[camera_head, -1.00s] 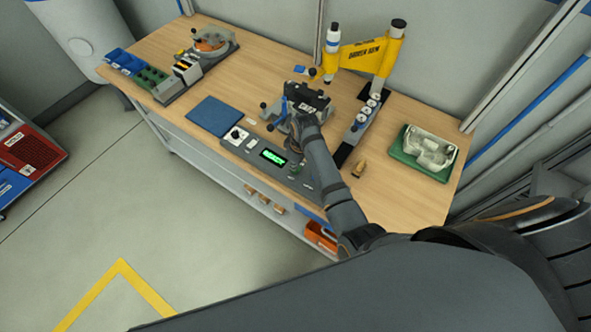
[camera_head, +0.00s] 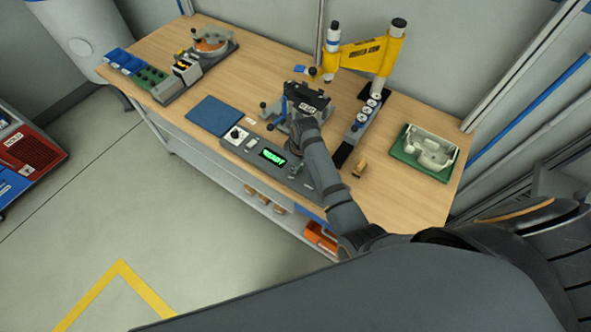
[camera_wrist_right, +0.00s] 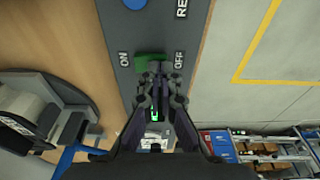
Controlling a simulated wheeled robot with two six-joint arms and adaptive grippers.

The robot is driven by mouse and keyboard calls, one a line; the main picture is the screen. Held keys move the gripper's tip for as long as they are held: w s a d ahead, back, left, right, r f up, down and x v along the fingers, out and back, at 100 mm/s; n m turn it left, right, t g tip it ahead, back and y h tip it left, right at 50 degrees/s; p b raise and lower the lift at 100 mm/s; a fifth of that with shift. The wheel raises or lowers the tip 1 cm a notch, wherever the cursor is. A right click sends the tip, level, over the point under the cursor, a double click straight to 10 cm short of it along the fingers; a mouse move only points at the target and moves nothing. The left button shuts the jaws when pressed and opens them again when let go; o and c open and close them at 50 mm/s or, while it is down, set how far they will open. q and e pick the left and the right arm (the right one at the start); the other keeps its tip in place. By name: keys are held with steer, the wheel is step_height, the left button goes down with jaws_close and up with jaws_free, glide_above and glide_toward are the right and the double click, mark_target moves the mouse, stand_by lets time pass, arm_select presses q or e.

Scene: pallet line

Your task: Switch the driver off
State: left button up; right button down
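The driver's control panel (camera_head: 240,142) is a grey strip along the bench's front edge, with a lit green display (camera_head: 272,157). In the right wrist view the panel (camera_wrist_right: 122,88) has a green switch (camera_wrist_right: 148,60) between the labels ON, at left, and OFF, at right. My right gripper (camera_wrist_right: 160,72) is over the switch and hides part of it; its fingertips look closed together with nothing held. Contact with the switch cannot be told. In the head view my right gripper (camera_head: 294,160) points down at the panel, right of the display. My left gripper is not in view.
A dark fixture (camera_head: 308,98) stands behind the panel. A yellow driver arm (camera_head: 365,55) rises at the back. A blue mat (camera_head: 213,115) lies left of the fixture, and a green tray (camera_head: 398,150) with a pale housing lies at the right.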

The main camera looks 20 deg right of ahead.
step_height(320, 180, up, 3)
steer(key=shift+d+f+p, duration=0.1)
steer(key=shift+f+p, duration=0.05)
steer(key=shift+p, duration=1.1)
steer(key=shift+w, duration=0.1)
steer(key=shift+r, duration=2.1)
steer(key=shift+f, duration=0.1)
